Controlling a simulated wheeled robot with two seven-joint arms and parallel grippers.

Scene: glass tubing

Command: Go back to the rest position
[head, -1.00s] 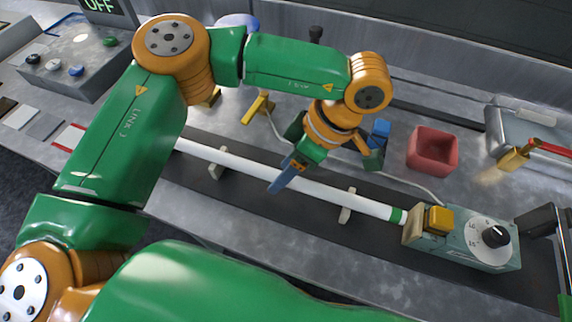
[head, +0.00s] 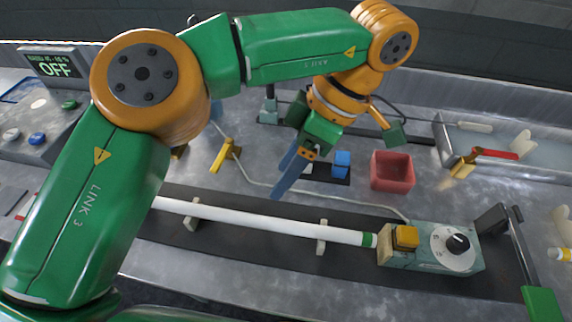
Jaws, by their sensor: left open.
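My left gripper (head: 283,178) shows in the middle of the head view, at the end of my green and orange left arm. Its blue fingers are open, with nothing seen between them. Their tips show just behind the long white tube (head: 255,220), apart from it in the picture. The tube lies on two small cream supports (head: 192,217) over a dark strip. Its green-banded right end meets a device with a yellow block (head: 405,237) and a dial (head: 457,243). My left arm hides the tube's left end. My right gripper is not in view.
A red open box (head: 392,172) and a blue block (head: 342,163) stand behind the tube. A yellow stand (head: 225,156) is left of them. A metal tray (head: 447,145) stands back right, a dark lever with a green end (head: 541,303) front right. An OFF display (head: 55,68) is back left.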

